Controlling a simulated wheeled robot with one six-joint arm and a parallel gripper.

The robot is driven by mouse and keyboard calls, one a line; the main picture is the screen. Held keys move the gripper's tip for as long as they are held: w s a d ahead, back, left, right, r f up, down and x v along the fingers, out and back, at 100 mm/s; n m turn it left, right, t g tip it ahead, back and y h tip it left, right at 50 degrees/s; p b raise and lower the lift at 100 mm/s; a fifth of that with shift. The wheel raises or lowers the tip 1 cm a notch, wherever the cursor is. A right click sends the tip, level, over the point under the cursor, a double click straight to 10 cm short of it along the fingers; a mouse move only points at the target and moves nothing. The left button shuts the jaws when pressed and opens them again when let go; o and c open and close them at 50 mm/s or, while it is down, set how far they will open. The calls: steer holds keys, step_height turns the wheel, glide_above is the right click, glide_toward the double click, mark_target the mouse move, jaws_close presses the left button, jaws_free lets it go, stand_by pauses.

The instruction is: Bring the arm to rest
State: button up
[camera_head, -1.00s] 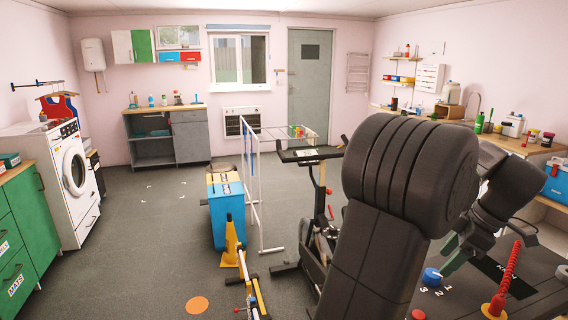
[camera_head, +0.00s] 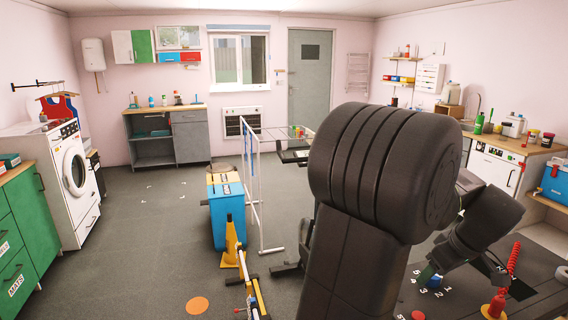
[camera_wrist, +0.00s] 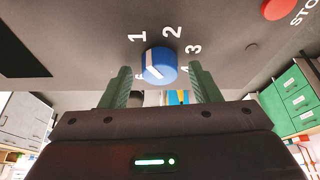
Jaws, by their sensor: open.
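My arm is raised and bent over the dark panel (camera_head: 455,306) at the lower right of the head view. My gripper (camera_wrist: 163,76) is open, its two green fingers spread wide in the wrist view. It holds nothing. A blue dial knob (camera_wrist: 158,66) with a white pointer lies just past the fingertips, in line with the gap between them. White numbers ring the knob.
A red button (camera_wrist: 281,8) is at the wrist view's upper right. A yellow cone (camera_head: 230,245) and blue box (camera_head: 228,218) stand left of my arm. Open floor lies further left.

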steer(key=m+h+p, duration=0.1)
steer(key=m, duration=0.2)
steer(key=m+h+p, duration=0.1)
steer(key=m, duration=0.2)
steer(key=shift+a+r, duration=0.1)
steer(key=shift+a, duration=0.1)
steer(key=shift+a+m+h+p, duration=0.1)
steer(key=shift+m+h+p, duration=0.15)
steer(key=shift+m+h, duration=0.75)
steer(key=shift+m+h+p, duration=0.2)
steer(key=shift+m, duration=1.6)
steer(key=shift+g, duration=0.3)
